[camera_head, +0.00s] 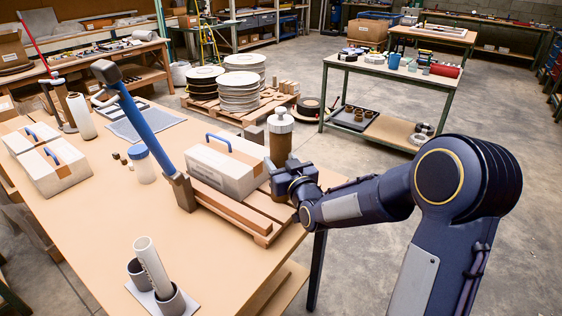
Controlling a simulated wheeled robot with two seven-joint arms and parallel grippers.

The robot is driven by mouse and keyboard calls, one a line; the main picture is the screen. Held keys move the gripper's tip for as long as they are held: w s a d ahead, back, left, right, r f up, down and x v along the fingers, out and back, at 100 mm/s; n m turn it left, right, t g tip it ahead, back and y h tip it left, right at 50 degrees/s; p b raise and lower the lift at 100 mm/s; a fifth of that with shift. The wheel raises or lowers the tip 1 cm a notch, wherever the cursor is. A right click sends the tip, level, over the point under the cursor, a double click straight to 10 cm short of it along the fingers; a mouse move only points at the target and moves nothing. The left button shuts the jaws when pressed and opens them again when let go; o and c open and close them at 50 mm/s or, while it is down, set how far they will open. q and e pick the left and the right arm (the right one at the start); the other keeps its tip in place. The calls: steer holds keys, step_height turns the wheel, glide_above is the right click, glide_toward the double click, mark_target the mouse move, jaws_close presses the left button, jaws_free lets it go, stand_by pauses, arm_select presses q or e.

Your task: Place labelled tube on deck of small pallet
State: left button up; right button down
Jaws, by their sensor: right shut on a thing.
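The small pallet (261,238) is wooden and lies at the right edge of the near table. A pale case (222,171) with a blue handle stands on its deck. A brown tube (281,148) with a white cap stands upright at the pallet's far right end; I cannot read a label on it. My right gripper (283,178) is shut around the lower part of this tube, from the front right. The gripper hides the tube's bottom, so I cannot tell whether it touches the deck. My left gripper is not in view.
A blue bar (147,122) slants up from a block at the pallet's left end. A white tube (152,267) leans in a cup holder at the near edge. A blue-lidded jar (141,164) and two more cases stand left. The table's middle front is clear.

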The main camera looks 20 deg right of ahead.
steer(key=shift+f+b, duration=0.15)
steer(key=shift+b, duration=0.15)
steer(key=c, duration=0.7)
jaws_free()
steer(key=shift+o, duration=0.2)
steer(key=shift+r+p, duration=0.2)
steer(key=shift+p, duration=0.1)
steer(key=shift+s+f, duration=0.1)
steer(key=shift+s, duration=0.2)
steer(key=s+a+f+g+y, duration=0.1)
steer(key=s+g, duration=0.3)
steer(key=s, duration=0.7)
steer(key=s+a+f+m+g+y+b, duration=0.1)
steer(key=s+a+f+g, duration=0.2)
steer(key=s, duration=0.9)
steer(key=s+a+f+g+y+b, duration=0.1)
steer(key=s+g, duration=0.4)
steer(key=s, duration=0.7)
step_height(320, 180, down, 3)
steer(key=shift+a+r+y, duration=0.1)
steer(key=shift+a+y, duration=0.5)
steer(key=shift+a, duration=0.5)
